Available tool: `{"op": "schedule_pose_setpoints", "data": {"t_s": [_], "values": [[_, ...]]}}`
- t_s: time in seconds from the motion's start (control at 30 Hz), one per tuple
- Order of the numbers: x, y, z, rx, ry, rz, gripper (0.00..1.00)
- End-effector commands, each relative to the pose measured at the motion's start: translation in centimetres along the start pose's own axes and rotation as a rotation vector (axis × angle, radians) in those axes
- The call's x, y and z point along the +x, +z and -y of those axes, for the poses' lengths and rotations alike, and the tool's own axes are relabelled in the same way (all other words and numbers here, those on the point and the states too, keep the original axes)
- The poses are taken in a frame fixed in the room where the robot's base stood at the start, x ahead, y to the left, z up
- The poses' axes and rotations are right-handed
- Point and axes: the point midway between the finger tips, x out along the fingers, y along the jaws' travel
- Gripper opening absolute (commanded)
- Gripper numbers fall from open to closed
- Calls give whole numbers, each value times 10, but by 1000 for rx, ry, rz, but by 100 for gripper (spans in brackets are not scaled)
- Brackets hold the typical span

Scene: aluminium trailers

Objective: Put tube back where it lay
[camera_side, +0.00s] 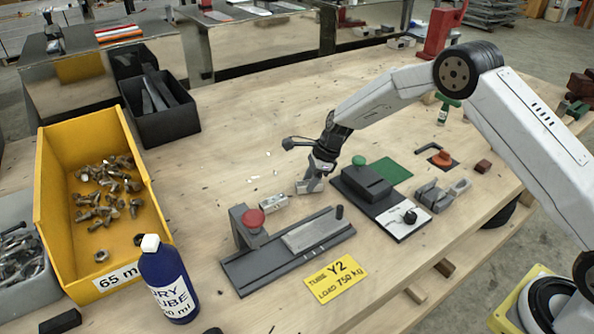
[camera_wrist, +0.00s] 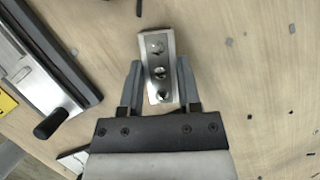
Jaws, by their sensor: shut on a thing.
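The tube is a short silvery aluminium piece with several round holes along its upper face in the wrist view (camera_wrist: 158,50). My gripper (camera_wrist: 160,75) is shut on it, one finger on each long side, and its far end sticks out past the fingertips. In the side view my gripper (camera_side: 305,187) is low over the bench, behind the grey fixture (camera_side: 255,278). A pale metal block (camera_side: 274,202) at its left appears to be the tube. I cannot tell whether it touches the wood.
A black block (camera_side: 366,183) is close right of my gripper. A yellow bin (camera_side: 50,190) of bolts and a blue bottle (camera_side: 166,282) stand left. Bare bench lies behind.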

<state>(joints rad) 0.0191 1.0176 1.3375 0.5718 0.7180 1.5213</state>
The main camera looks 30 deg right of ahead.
Motion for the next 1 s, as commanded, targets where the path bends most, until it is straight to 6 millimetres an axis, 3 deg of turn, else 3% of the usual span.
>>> {"op": "schedule_pose_setpoints", "data": {"t_s": [0.2,0.23,0.33,0.77,1.0], "values": [[3,-1,0,0,0,0,0],[3,-1,0,0,0,0,46],[3,-1,0,0,0,0,78],[0,0,0,0,0,0,78],[-16,0,1,0,-1,1,78]]}}
